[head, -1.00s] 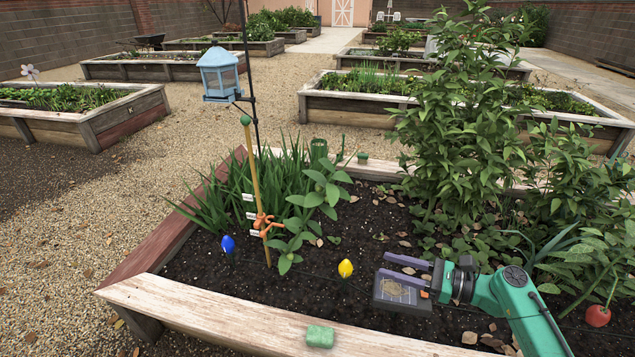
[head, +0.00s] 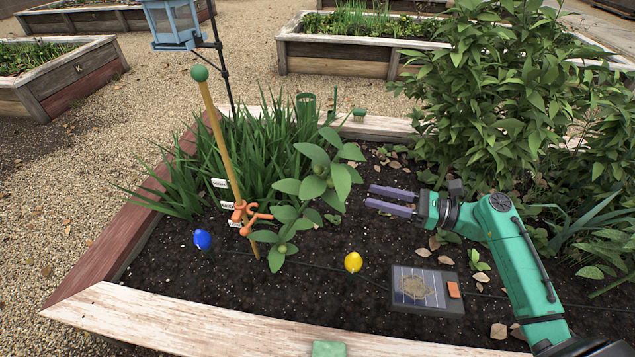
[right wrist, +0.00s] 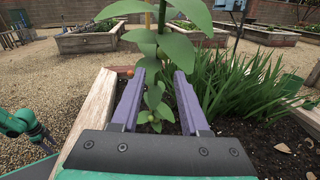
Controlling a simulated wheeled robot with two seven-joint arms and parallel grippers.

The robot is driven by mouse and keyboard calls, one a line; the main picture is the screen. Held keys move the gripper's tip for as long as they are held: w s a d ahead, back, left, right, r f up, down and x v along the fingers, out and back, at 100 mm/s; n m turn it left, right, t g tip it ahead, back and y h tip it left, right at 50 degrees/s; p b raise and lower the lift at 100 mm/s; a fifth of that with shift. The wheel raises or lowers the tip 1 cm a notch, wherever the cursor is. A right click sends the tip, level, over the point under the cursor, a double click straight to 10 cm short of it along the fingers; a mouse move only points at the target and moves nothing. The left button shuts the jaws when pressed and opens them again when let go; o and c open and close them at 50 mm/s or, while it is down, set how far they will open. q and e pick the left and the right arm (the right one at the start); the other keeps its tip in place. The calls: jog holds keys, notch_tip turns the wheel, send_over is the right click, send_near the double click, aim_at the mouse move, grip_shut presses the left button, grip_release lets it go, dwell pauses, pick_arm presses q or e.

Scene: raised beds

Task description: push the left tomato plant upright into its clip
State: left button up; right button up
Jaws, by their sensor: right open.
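The left tomato plant (head: 313,187) has broad green leaves and leans to the right of its wooden stake (head: 221,140), which has a green ball on top. The orange clip (head: 244,214) sits on the stake with its arms open towards the plant; the upper stem is outside it, to the right. My right gripper (head: 371,197) is open and empty, right of the plant, its fingers pointing left at it with a gap. In the right wrist view, the plant's leaves (right wrist: 158,45) show beyond and between the fingers (right wrist: 160,82).
A blue lantern (head: 172,22) hangs behind the stake. Grassy leaves (head: 185,170) grow behind the plant. Blue (head: 203,239) and yellow (head: 353,262) markers and a dark panel (head: 425,290) are in the soil. A tall bush (head: 490,100) stands right. The wooden front edge (head: 190,330) borders the bed.

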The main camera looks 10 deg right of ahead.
aim_at(320, 182)
jog(key=x, duration=1.4)
jog(key=shift+s+a+r, duration=0.1)
jog(key=shift+a+r, duration=0.05)
jog(key=shift+r, duration=0.05)
grip_shut()
dwell(0.6)
